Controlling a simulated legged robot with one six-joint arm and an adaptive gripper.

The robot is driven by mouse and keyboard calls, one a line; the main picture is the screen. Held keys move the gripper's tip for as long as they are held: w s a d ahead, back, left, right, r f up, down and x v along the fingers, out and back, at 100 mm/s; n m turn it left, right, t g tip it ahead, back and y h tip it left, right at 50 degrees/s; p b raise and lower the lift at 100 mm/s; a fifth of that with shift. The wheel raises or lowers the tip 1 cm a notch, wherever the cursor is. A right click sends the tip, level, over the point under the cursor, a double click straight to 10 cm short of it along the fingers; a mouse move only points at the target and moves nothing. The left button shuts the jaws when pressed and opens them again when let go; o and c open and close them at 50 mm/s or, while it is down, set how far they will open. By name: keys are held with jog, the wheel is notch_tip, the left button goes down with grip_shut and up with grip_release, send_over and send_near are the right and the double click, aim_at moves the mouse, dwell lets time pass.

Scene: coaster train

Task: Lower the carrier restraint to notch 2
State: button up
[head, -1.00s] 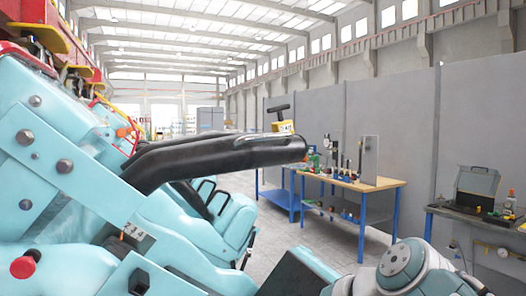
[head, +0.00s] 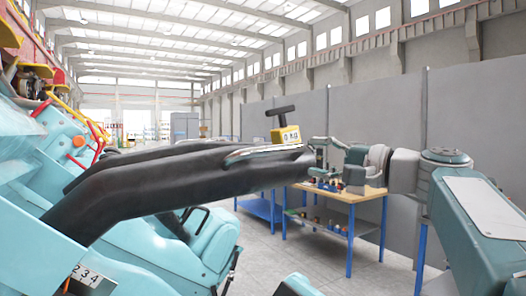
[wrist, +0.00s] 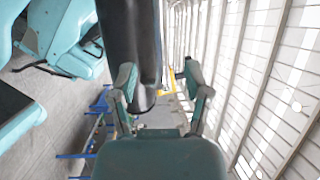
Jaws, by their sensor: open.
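The carrier restraint (head: 190,175) is a black padded bar. It slopes up from the turquoise seat frame, then runs nearly level to the right. A yellow block with a black T-handle (head: 286,134) shows at its far end. My gripper (head: 318,158) is open at the bar's free end. In the wrist view, the bar (wrist: 132,40) comes down beside the left finger, and its end lies between the fingers of my gripper (wrist: 160,78). I cannot tell whether they touch. A notch plate with numbers (head: 88,277) is at the lower left, partly cut off; its pointer setting is unclear.
Turquoise seats (head: 165,245) stand behind and below the bar. A wooden workbench with blue legs (head: 350,200) holds tools, beyond my gripper. Grey wall panels (head: 385,120) line the right side. Grey floor (head: 260,265) is open between the seats and the bench.

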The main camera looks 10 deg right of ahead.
aim_at(278, 152)
jog(key=x, duration=1)
jog(key=shift+f, duration=0.15)
grip_shut()
